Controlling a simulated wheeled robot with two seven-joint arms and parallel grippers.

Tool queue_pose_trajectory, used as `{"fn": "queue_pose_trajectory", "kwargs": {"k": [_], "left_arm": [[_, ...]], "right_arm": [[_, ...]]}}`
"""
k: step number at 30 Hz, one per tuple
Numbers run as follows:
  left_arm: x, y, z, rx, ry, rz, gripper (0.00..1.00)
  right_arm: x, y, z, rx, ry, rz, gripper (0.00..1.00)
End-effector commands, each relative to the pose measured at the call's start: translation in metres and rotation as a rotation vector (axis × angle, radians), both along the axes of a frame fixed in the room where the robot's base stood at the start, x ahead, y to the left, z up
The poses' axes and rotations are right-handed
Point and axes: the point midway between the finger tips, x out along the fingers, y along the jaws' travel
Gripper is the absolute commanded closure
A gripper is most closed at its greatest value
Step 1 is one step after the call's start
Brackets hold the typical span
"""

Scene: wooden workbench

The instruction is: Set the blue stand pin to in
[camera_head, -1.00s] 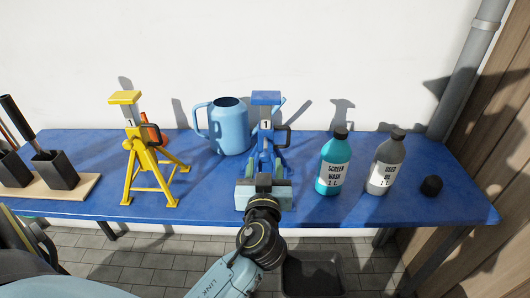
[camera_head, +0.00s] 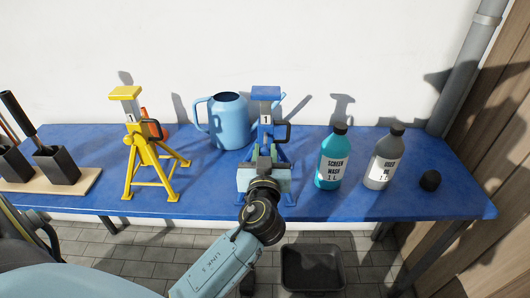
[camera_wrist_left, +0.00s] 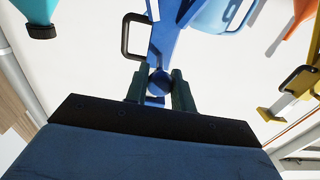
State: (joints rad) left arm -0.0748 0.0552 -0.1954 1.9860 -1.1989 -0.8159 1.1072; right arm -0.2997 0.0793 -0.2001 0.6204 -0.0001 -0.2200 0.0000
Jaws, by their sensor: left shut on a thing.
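The blue stand (camera_head: 266,96) stands upright at the middle of the bench, with a light post marked 1 and a black handle (camera_head: 289,131) on its right. My left gripper (camera_head: 265,153) is in front of its lower part and hides much of its legs. How deep the pin sits in the stand cannot be told. My right gripper is in neither view.
A yellow stand (camera_head: 149,155) stands to the left, a blue watering can (camera_head: 229,125) behind. A teal bottle (camera_head: 331,160), a grey bottle (camera_head: 384,160) and a black cap (camera_head: 429,181) are to the right. A dark tray (camera_head: 312,268) lies on the floor.

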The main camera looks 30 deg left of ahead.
Motion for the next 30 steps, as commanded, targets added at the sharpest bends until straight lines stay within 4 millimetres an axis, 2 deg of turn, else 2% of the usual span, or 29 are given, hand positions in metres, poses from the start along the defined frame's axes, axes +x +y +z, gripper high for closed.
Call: {"fn": "queue_pose_trajectory", "kwargs": {"k": [5,14,23,24,28,30], "left_arm": [[0.002,0.001,0.0,0.001,-0.001,0.0,1.0],[0.036,0.022,-0.001,0.0,-0.002,0.001,1.0],[0.038,0.023,0.001,0.0,-0.002,0.001,1.0],[0.038,0.023,0.001,0.001,-0.003,0.001,0.72],[0.038,0.023,0.001,0.0,-0.002,0.001,0.55],[0.038,0.023,0.001,0.0,-0.002,0.001,0.55]], "right_arm": [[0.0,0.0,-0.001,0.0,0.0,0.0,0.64],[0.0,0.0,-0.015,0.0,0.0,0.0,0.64],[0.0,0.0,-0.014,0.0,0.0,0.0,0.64],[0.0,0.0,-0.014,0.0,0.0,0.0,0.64],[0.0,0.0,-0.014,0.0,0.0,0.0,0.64],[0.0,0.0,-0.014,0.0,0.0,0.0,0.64]]}}
